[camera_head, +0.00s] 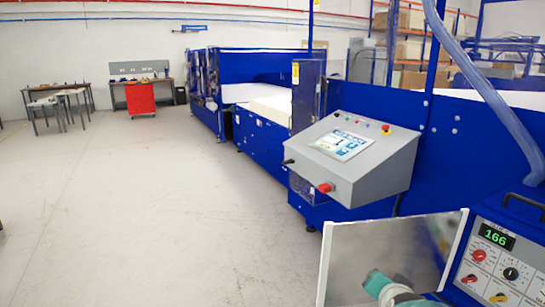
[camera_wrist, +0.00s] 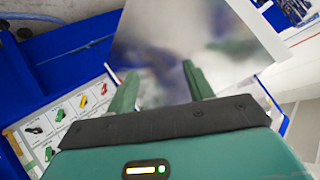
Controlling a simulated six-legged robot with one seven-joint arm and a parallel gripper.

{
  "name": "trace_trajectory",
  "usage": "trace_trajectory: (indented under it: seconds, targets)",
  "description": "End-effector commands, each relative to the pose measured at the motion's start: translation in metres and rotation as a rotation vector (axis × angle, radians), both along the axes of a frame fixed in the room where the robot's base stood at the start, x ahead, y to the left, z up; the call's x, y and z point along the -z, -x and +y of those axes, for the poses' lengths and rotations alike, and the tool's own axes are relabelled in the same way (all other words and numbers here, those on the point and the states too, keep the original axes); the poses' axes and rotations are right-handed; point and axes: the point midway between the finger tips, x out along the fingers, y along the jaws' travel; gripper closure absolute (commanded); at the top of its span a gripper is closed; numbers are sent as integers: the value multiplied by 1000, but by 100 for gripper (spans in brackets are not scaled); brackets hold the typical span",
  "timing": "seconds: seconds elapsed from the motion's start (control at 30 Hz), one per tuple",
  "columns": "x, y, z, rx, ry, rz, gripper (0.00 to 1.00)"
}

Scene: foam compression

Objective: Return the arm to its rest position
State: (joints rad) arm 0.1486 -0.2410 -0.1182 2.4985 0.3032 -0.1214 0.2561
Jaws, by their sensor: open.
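My gripper (camera_wrist: 158,72) shows in the wrist view with its two green fingers apart and nothing between them. Beyond the fingertips is a grey, blurry, shiny panel (camera_wrist: 190,30); I cannot tell whether they touch it. In the head view, a teal part of my arm shows low at the right, in front of a panel with white side edges (camera_head: 345,262). The rest of my arm is out of that view.
A blue control box (camera_head: 490,262) reading 166 stands right of the panel. Behind it are a grey console (camera_head: 365,175) and a long blue machine (camera_head: 262,135). The floor (camera_head: 140,220) at left is clear.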

Motion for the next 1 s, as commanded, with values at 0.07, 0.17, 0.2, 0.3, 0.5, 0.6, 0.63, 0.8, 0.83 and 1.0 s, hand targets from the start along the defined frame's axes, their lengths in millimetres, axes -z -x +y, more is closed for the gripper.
trace_trajectory:
  seconds: [0.07,0.17,0.2,0.3,0.5,0.6,0.63,0.8,0.83,1.0]
  targets:
    - [-15,15,34,-134,24,66,48]
    - [-26,43,70,-298,74,174,48]
    - [-30,56,83,-360,100,217,48]
    - [-39,92,107,-500,173,327,48]
    - [-48,154,125,-669,294,502,48]
    - [-49,167,127,-696,317,541,48]
    - [-49,169,127,-701,320,548,48]
    - [-48,170,127,-702,320,552,48]
    - [-48,170,127,-702,320,552,48]
    - [-48,169,127,-702,318,551,64]
